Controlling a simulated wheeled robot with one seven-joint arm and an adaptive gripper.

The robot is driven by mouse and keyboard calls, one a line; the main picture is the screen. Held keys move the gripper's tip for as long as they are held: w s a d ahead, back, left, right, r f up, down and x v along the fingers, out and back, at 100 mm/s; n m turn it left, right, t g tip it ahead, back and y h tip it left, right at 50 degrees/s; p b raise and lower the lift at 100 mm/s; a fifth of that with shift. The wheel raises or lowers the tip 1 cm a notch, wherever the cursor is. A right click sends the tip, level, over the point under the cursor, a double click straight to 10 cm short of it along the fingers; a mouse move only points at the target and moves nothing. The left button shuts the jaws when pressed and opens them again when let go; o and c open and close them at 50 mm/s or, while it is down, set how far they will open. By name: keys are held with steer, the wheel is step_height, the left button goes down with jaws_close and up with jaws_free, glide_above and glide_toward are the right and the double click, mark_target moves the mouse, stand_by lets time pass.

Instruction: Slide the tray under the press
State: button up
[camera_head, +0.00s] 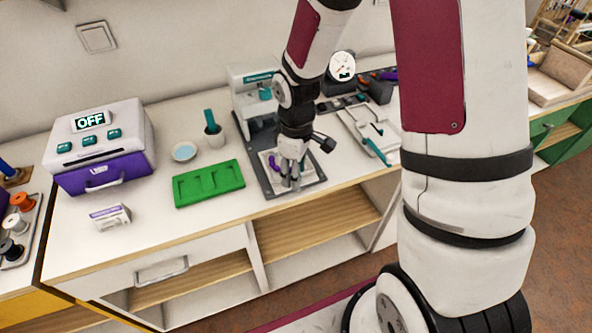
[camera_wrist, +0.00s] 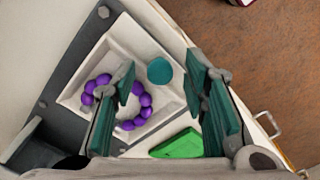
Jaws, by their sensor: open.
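The tray is a pale square tray (camera_wrist: 130,35) with a ring of purple beads (camera_wrist: 142,113) in it. A round teal knob (camera_wrist: 159,71) shows at its edge. In the head view the tray (camera_head: 307,180) lies on the front part of the press's dark base plate, partly hidden by my gripper. The press (camera_head: 243,95) is a pale body with teal parts, standing behind the tray at the back of that plate. My gripper (camera_head: 290,182) points down over the tray. In the wrist view my gripper (camera_wrist: 165,88) is open, its teal-padded fingers on either side of the knob.
A green mould (camera_head: 208,184) lies left of the base plate. A clipboard-like item (camera_head: 365,130) lies right. The counter's front edge is close.

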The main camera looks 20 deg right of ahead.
jaws_close()
steer(key=shift+w, duration=0.1)
steer(key=w+b, duration=0.2)
steer(key=w, duration=0.8)
steer(key=shift+w+f+b, duration=0.1)
steer(key=shift+w+b, duration=0.05)
steer(key=shift+b, duration=0.15)
steer(key=shift+w, duration=0.5)
jaws_free()
steer(key=shift+w, duration=0.1)
